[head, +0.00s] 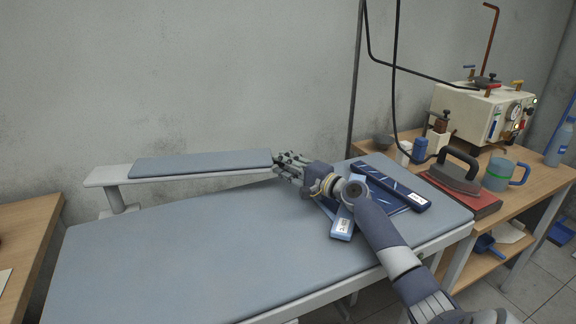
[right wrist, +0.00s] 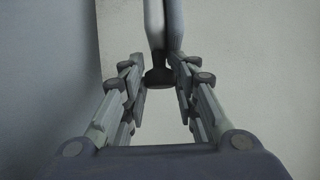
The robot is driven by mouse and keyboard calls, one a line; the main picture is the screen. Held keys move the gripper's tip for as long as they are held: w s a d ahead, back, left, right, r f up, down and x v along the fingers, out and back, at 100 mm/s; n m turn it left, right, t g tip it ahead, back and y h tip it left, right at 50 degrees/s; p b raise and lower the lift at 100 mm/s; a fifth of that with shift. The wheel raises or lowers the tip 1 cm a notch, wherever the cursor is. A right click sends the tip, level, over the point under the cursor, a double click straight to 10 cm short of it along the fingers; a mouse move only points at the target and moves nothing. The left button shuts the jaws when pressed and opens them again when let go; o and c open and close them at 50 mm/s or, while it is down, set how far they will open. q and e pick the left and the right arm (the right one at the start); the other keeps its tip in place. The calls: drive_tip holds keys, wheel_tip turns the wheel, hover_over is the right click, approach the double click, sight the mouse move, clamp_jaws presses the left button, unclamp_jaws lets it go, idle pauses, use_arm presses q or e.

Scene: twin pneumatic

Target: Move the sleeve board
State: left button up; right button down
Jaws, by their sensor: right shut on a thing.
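The sleeve board (head: 200,163) is a long, narrow board with a blue-grey pad on a pale frame. In the head view it reaches out level above the far left part of the ironing table (head: 190,250), with a pale support under its left end. My right gripper (head: 284,162) is at the sleeve board's right end, shut on it. In the right wrist view the fingers of my right gripper (right wrist: 158,82) stand on either side of a small dark part (right wrist: 158,77) at the board's end. The exact contact is hard to see. My left gripper is not in view.
Folded blue fabrics with tags (head: 343,222) lie under my right arm on the table's right side. A wooden side table holds an iron (head: 455,170) on a red block, a mug (head: 500,175) and a steam boiler (head: 485,110). A wooden table edge (head: 25,240) is at left.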

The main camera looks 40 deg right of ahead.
drive_tip(key=shift+a, duration=0.45)
drive_tip(key=c, duration=1.2)
unclamp_jaws()
drive_tip(key=shift+w, duration=0.1)
drive_tip(key=shift+c, duration=0.2)
drive_tip(key=shift+a, duration=0.2)
drive_tip(key=shift+f, duration=0.1)
drive_tip(key=shift+s+d+f, duration=0.1)
drive_tip(key=shift+s+f, duration=0.05)
drive_tip(key=shift+s, duration=0.35)
drive_tip(key=s, duration=0.3)
drive_tip(key=s+d, duration=0.1)
drive_tip(key=s, duration=0.3)
drive_tip(key=s+d, duration=0.1)
drive_tip(key=s, duration=0.3)
drive_tip(key=shift+r, duration=0.35)
drive_tip(key=shift+w, duration=0.1)
